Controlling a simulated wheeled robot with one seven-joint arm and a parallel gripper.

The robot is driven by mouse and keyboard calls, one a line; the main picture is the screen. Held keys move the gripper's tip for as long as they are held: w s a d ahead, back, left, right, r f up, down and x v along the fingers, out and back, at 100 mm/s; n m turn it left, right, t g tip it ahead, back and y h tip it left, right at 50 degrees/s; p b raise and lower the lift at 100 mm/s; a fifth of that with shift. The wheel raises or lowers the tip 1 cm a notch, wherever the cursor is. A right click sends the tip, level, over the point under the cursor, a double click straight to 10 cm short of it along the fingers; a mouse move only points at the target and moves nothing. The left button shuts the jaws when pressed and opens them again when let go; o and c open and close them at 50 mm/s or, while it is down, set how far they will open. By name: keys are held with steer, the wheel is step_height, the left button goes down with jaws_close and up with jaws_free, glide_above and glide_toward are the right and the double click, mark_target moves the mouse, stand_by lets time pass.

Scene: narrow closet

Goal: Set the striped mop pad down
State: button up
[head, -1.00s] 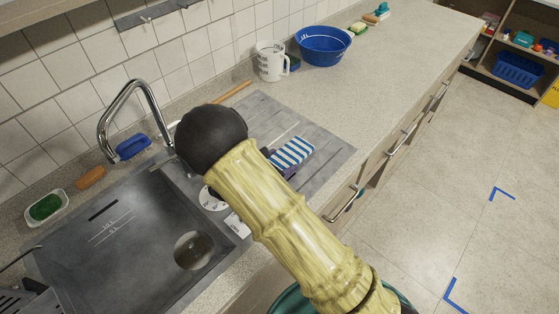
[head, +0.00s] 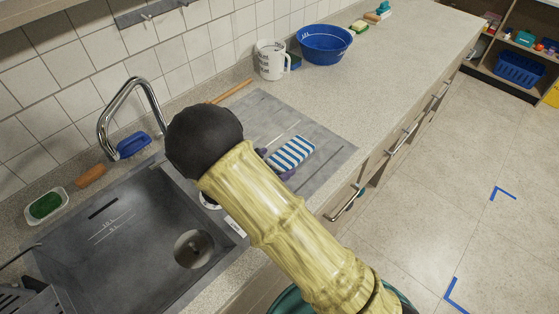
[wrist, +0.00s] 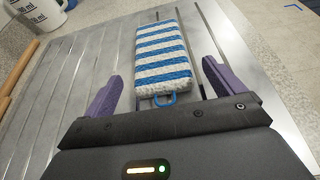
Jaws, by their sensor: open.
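The striped mop pad (head: 293,152), blue and white with a small blue loop at its near end, lies on the ribbed metal drainboard (head: 335,150) beside the sink. It shows whole in the wrist view (wrist: 162,58). My gripper (wrist: 160,82) is open, its two purple fingers apart on either side of the pad's near end, with a gap on both sides. In the head view my arm hides part of the gripper, and purple finger parts show at the pad's left and lower edge.
The sink basin (head: 130,245) is at the left under a chrome faucet (head: 128,105). A white measuring jug (head: 270,60) and a blue bowl (head: 325,44) stand behind the drainboard. A wooden stick (head: 232,91) lies by the wall. The counter toward the upper right is mostly clear.

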steer(key=b+v, duration=0.1)
steer(key=v, duration=0.8)
steer(key=shift+r, duration=0.1)
stand_by(0.3)
